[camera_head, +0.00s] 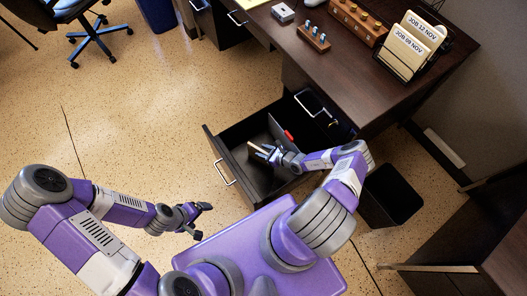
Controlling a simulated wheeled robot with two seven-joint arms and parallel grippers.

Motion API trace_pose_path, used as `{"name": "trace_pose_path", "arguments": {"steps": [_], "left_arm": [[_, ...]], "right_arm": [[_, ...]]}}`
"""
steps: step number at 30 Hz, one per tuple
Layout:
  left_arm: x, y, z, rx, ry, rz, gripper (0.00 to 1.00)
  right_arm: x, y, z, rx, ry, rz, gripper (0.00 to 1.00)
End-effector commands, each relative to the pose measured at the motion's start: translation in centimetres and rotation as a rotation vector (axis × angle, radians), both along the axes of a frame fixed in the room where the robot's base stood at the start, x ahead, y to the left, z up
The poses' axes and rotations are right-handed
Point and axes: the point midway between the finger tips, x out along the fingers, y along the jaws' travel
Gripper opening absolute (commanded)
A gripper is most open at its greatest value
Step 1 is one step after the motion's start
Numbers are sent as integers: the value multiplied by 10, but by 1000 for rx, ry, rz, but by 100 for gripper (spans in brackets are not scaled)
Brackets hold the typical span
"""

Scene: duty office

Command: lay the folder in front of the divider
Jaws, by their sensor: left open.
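The drawer (216,144) under the desk is pulled open. A grey upright divider (278,131) stands across its inside. My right gripper (264,153) is over the open drawer, to the near-left side of the divider. It appears shut on a thin tan folder (256,147), seen nearly edge-on; the jaws hide part of it. I cannot tell whether the folder touches the drawer floor. My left gripper (196,220) is open and empty above the floor, left of the drawer and apart from it.
The desk (345,65) carries a rack with labelled tan folders (408,48), a wooden holder (357,22), and a small stand (314,38). A red item (289,135) lies behind the divider. A black bin (394,193) stands right of my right arm.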

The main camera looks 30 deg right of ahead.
Motion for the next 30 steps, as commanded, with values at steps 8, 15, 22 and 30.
{"name": "trace_pose_path", "arguments": {"steps": [8, 15, 22, 30], "left_arm": [[0, 0, 7, 0, 0, 0, 89], [0, 0, 27, 0, 0, 0, 89], [0, 0, 35, 0, 0, 0, 89], [0, 0, 34, 0, 0, 0, 89]], "right_arm": [[-5, -3, 8, 0, 1, -1, 44], [-38, -20, 29, -1, 3, -2, 44], [-57, -29, 39, 0, 2, -3, 44], [-59, -30, 39, 1, 1, -2, 44]]}}
